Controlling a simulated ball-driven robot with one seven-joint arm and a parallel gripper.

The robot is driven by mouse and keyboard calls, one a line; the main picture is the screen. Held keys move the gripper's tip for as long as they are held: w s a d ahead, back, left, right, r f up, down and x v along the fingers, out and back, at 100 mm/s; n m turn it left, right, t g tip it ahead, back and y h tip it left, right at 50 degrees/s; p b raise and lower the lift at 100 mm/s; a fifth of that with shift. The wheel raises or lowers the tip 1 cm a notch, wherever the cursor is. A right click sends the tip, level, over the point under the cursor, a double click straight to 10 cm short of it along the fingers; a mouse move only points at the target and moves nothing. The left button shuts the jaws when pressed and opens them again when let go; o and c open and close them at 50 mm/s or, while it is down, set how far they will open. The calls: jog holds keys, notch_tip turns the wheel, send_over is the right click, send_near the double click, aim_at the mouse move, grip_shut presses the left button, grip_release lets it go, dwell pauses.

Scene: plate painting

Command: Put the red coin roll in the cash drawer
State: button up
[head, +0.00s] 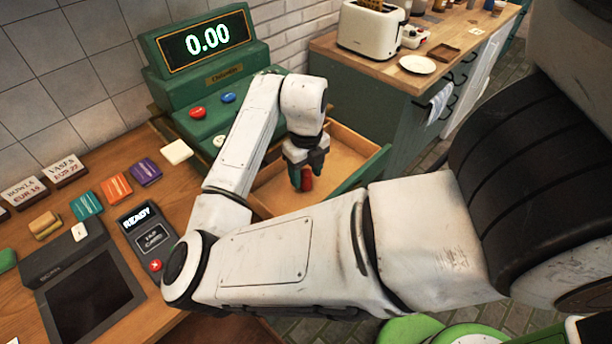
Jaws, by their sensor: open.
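The cash drawer (347,143) is pulled out from under the green cash register (206,75). Its wooden inside shows on both sides of my arm. My gripper (302,180) is over the drawer, pointing down, with its fingers open. The red coin roll (307,180) is at the fingertips, within the drawer's outline. I cannot tell whether the roll touches the drawer floor or a finger. My arm hides the drawer's near left part.
A card reader (149,238), a dark tablet (89,296) and several coloured packs, such as an orange one (117,188), lie on the counter at left. A wooden-topped cabinet with a toaster (371,29) and a white plate (417,64) stands behind right.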

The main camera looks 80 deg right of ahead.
aim_at(306, 172)
notch_tip(306, 172, up, 10)
jog(key=b, duration=0.1)
jog(key=shift+r, duration=0.25)
dwell(0.5)
